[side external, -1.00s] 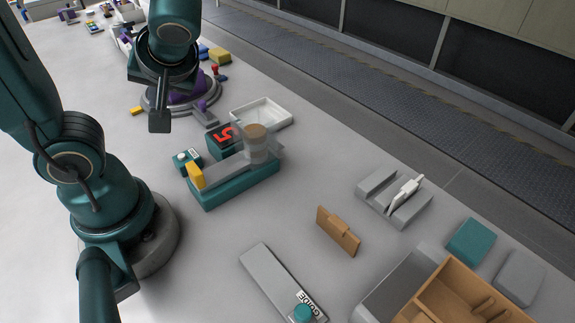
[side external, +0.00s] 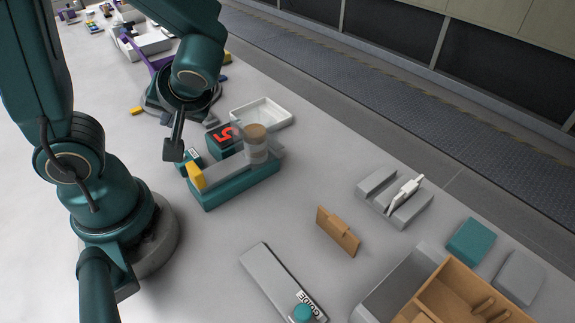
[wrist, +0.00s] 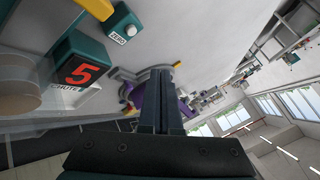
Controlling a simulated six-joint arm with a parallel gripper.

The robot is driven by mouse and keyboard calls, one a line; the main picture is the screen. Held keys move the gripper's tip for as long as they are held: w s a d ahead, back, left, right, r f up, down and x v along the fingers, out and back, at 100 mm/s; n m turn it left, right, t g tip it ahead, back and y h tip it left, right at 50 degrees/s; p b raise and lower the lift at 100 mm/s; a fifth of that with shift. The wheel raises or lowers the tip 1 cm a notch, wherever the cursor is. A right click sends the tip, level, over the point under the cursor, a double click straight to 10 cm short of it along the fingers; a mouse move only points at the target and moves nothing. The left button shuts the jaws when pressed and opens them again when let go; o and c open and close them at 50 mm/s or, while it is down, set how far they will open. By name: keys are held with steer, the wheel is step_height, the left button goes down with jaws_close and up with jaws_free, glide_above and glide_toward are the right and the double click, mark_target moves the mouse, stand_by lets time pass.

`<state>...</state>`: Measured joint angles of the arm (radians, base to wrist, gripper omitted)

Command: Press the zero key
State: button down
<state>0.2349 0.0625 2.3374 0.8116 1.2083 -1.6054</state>
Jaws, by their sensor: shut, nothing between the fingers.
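The zero key is a small teal box (side external: 190,163) with a pale button, on the table beside the weighing unit. My gripper's fingers partly cover it in the side view. In the wrist view the zero key (wrist: 122,22) shows its "ZERO" label and button at the top, left of the fingers. My gripper (side external: 173,152) is shut and empty, pointing down. It overlaps the box's left edge in the side view; whether it touches cannot be told. In the wrist view the closed fingers (wrist: 161,95) appear apart from the key. A display (side external: 223,140) shows a red 5; it also appears in the wrist view (wrist: 82,73).
A teal unit (side external: 235,187) with a yellow end block and a clear cylinder stands right of the key. A white tray (side external: 285,124) lies behind. A brown block (side external: 338,232) and a grey guide plate (side external: 270,275) lie in front. Table left of the key is clear.

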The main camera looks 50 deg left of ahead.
glide_above(184, 162)
steer(key=shift+f, duration=2.6)
steer(key=shift+f, duration=0.15)
steer(key=shift+f, duration=0.3)
steer(key=shift+d+f, duration=0.1)
steer(key=shift+f, duration=0.3)
stand_by(0.5)
steer(key=shift+r, duration=0.85)
steer(key=shift+r, duration=0.1)
steer(key=shift+r, duration=2.4)
